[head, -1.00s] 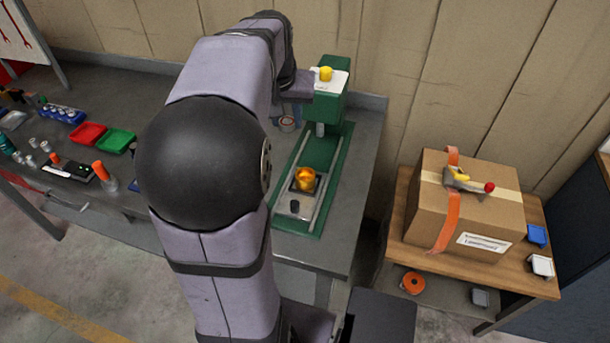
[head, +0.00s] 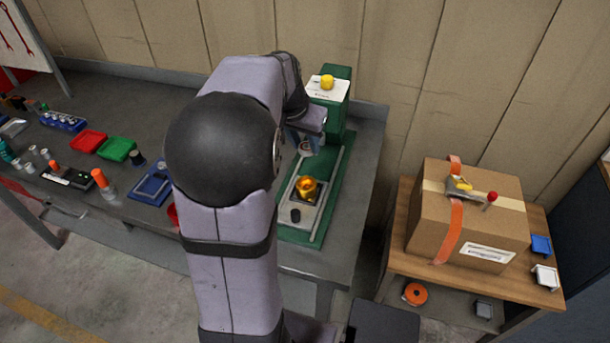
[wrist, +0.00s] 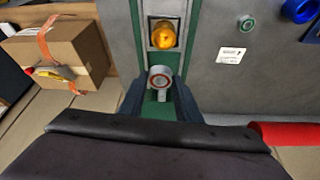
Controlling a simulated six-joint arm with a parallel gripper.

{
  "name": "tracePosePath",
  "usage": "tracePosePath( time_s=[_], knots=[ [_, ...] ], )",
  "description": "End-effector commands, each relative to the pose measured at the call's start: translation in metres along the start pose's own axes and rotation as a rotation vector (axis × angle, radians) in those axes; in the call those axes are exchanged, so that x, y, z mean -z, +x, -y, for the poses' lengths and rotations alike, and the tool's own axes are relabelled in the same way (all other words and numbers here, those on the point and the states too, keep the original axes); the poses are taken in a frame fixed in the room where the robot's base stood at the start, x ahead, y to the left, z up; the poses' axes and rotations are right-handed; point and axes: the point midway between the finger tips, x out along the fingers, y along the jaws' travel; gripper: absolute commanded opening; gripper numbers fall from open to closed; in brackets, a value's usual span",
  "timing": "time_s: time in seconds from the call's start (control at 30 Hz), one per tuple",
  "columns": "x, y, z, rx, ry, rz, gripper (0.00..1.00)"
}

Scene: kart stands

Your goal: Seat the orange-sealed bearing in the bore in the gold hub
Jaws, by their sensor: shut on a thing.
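My gripper (wrist: 160,98) is shut on the orange-sealed bearing (wrist: 160,77), a pale metal ring with an orange-red band, held between the dark fingertips in the wrist view. In the head view my arm hides most of the gripper, and the bearing (head: 305,148) shows small below it. The gold hub (head: 307,188) sits on a plate on the green press base. In the wrist view the gold hub (wrist: 163,36) lies straight above the bearing in the picture, apart from it. The bore is too small to make out.
The green press (head: 329,110) with a yellow knob (head: 327,82) stands behind the hub. My arm covers part of the bench. A red tray (head: 88,141), a green tray (head: 117,148) and a blue tray (head: 152,185) lie left. A cardboard box (head: 466,220) stands on the right table.

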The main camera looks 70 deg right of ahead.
Motion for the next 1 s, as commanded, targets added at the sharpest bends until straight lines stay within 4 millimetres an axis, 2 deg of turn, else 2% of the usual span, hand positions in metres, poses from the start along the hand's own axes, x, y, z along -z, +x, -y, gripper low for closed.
tracePosePath(
  time_s=[0.1,0.3,0.47,0.73,1.0],
  knots=[
    [-0.012,0.025,0.000,-0.002,-0.002,0.006,0.07],
    [-0.025,0.060,0.000,0.000,-0.001,0.003,0.07],
    [-0.030,0.074,0.000,0.000,0.000,0.000,0.07],
    [-0.033,0.080,0.000,0.000,-0.002,-0.001,0.07],
    [-0.045,0.108,0.000,-0.001,-0.002,0.001,0.07]
  ],
)
